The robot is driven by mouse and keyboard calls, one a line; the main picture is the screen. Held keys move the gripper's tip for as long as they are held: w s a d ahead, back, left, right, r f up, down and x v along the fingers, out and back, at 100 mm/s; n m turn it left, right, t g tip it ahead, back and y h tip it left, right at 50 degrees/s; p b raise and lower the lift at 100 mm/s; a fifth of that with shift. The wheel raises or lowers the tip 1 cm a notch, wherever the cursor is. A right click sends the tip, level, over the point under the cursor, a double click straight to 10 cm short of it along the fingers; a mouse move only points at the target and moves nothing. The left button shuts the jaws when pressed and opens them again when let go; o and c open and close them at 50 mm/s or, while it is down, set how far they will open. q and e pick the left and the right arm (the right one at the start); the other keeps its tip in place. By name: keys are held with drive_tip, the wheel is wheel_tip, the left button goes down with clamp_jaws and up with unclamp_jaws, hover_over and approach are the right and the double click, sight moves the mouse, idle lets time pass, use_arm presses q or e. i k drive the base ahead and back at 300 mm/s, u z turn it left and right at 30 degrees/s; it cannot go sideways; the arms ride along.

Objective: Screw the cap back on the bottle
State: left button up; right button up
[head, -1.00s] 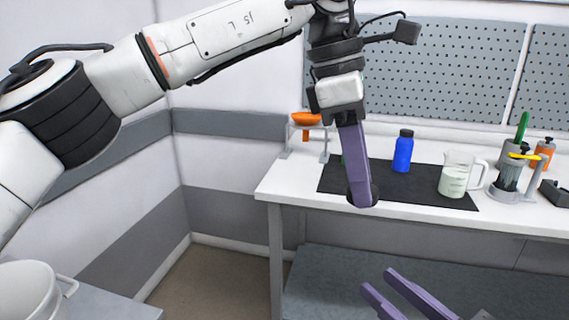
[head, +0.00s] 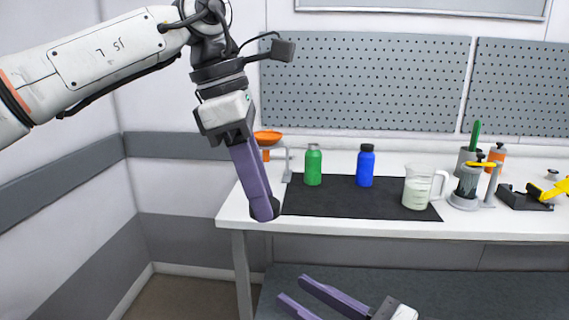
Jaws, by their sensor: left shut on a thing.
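A green bottle (head: 313,168) stands upright on the black mat, with a pale greenish neck and no dark cap that I can make out. A blue bottle (head: 365,168) with a dark cap stands upright to its right. My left gripper (head: 264,210) points down at the table's front left, left of and nearer than the green bottle. It is shut on a small dark thing (head: 275,211), probably the cap, mostly hidden by the fingers. My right gripper (head: 308,297) is low in front of the table, its fingers apart and nothing seen between them.
The black mat (head: 330,205) lies on the white table (head: 240,208). A glass beaker (head: 416,190) of pale liquid stands at its right. An orange funnel (head: 267,138) on a stand is behind my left gripper. A grey container with a yellow-topped clamp (head: 468,182) stands farther right.

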sight(313, 156)
drive_tip(key=u, duration=0.25)
drive_tip(key=i, duration=1.45)
drive_tip(key=z, duration=0.7)
drive_tip(key=i, duration=0.45)
drive_tip(key=z, duration=0.25)
